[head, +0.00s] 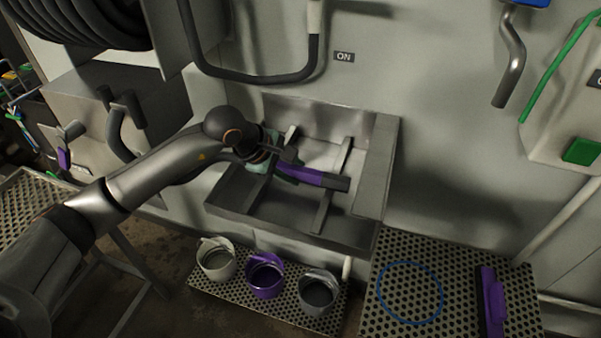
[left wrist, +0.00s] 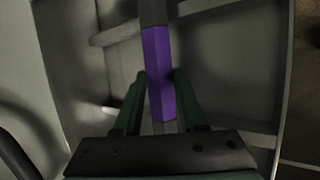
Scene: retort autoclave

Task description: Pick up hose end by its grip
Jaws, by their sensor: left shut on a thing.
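The hose end has a purple grip (head: 302,175) and a dark nozzle (head: 337,183) pointing right, over the metal sink (head: 235,214). My left gripper (head: 284,166) reaches in from the left and is shut on the hose end at its grip. In the left wrist view the purple grip (left wrist: 158,62) runs between the two fingers (left wrist: 162,90), with a dark part beyond it. My right gripper is not in view.
Grey, purple and dark buckets (head: 265,276) stand on a perforated shelf below the sink. A black hose loop (head: 255,78) hangs above.

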